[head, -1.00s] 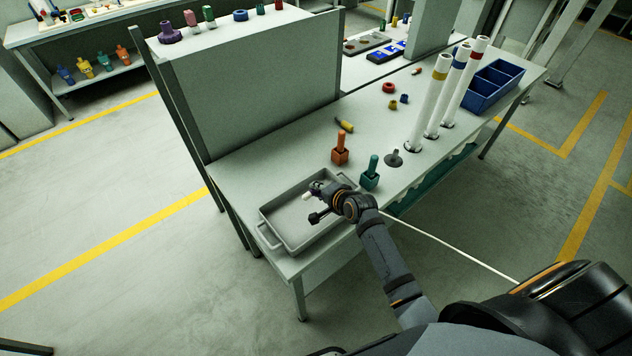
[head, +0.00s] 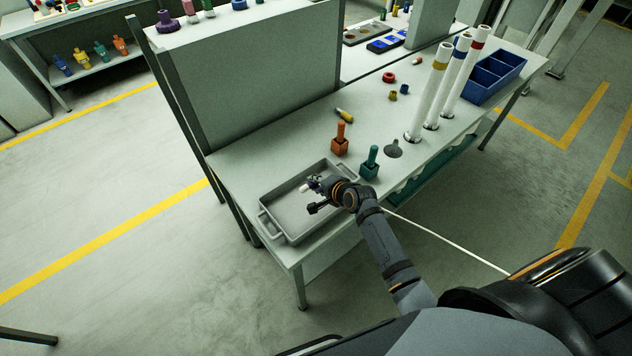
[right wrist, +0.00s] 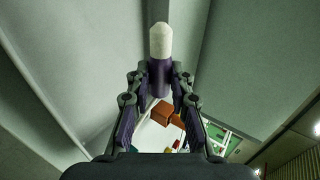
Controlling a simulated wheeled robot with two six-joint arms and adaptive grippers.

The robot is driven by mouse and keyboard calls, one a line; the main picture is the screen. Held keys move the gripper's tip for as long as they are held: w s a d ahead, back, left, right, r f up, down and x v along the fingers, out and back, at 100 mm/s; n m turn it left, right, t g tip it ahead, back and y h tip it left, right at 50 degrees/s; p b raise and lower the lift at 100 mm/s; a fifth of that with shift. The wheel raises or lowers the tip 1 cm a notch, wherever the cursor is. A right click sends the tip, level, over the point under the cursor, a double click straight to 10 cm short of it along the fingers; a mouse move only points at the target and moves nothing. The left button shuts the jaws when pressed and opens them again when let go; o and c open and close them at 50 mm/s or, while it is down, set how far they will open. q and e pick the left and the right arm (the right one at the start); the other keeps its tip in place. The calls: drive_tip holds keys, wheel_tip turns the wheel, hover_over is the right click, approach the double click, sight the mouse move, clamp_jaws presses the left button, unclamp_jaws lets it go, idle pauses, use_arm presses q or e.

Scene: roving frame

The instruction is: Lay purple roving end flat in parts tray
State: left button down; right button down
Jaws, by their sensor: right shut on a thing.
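My right gripper (head: 313,187) is shut on the purple roving end (right wrist: 160,78), a purple collar with a rounded white tip (right wrist: 160,40). In the right wrist view it stands out between the fingertips. The grey parts tray (head: 262,213) lies at the near left corner of the bench. In the head view the gripper and white tip appear over the tray's right part; I cannot tell whether the tip touches the tray floor. A thin white strand (head: 450,240) runs from behind my right arm toward the lower right. My left gripper is out of view.
An orange holder (head: 340,146) and a teal holder (head: 369,170) stand right of the tray, near a grey funnel-like piece (head: 393,150). Three white tubes (head: 425,105) and a blue bin (head: 492,82) stand farther right. A tall grey panel (head: 265,75) borders the bench's left side.

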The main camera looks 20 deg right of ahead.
drive_tip(key=shift+f+b, duration=0.9)
drive_tip(key=shift+f, duration=0.8)
drive_tip(key=c, duration=1.1)
unclamp_jaws()
drive_tip(key=v, duration=1.2)
drive_tip(key=shift+a, duration=0.1)
